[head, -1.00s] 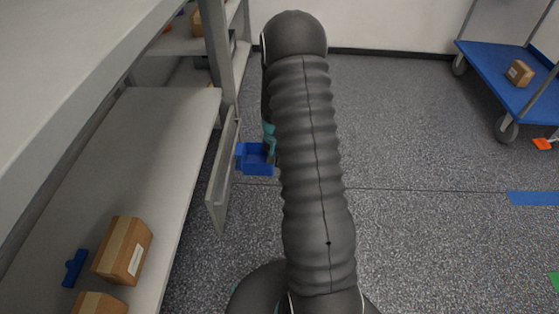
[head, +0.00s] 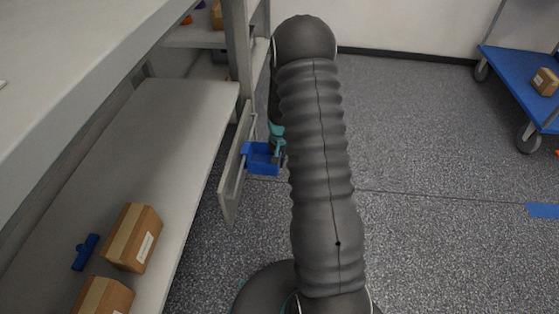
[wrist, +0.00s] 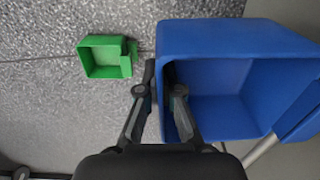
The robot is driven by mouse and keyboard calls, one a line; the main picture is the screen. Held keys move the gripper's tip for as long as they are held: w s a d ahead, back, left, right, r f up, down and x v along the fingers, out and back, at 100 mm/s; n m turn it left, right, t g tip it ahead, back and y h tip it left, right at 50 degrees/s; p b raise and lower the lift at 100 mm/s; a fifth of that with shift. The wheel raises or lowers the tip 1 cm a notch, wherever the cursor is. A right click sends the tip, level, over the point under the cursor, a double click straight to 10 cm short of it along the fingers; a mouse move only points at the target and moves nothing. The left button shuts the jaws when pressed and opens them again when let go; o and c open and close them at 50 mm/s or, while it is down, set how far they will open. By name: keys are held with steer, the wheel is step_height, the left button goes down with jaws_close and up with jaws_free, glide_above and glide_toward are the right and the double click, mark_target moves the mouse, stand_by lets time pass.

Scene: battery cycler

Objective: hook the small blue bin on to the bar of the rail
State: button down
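The small blue bin (head: 263,158) is beside the rail (head: 232,175), an upright grey frame on the shelf's side; its left edge overlaps the rail in the head view. The bin fills the right of the wrist view (wrist: 240,40), with its open side toward the camera. My gripper (wrist: 164,80) is shut on the bin's near wall, one finger inside and one outside. In the head view it is partly hidden behind my arm (head: 278,136). A pale bar (wrist: 262,149) shows under the bin's lower right in the wrist view. I cannot tell whether the bin touches it.
A green bin (wrist: 104,56) lies below, over the grey floor, in the wrist view. Cartons (head: 133,237) and a blue item (head: 85,252) lie on the lower shelf (head: 150,130) at left. A blue cart (head: 520,78) stands at right. Open floor lies between.

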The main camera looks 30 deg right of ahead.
steer(key=c, duration=1.2)
jaws_free()
steer(key=shift+c, duration=0.2)
step_height(320, 180, up, 12)
steer(key=shift+s, duration=0.15)
steer(key=s+a+r+n+t+p, duration=0.1)
steer(key=s+a+r+n, duration=0.1)
steer(key=s+a+r, duration=0.3)
steer(key=s+a+r+n+t+p, duration=0.1)
steer(key=s+a+r, duration=0.5)
steer(key=s+r, duration=0.7)
steer(key=s+a+r+n+t+p, duration=0.2)
steer(key=s+a+r, duration=0.3)
steer(key=s+r, duration=0.5)
steer(key=shift+a+r+n+t, duration=0.3)
steer(key=shift+r+n+t, duration=0.35)
steer(key=shift+n, duration=0.25)
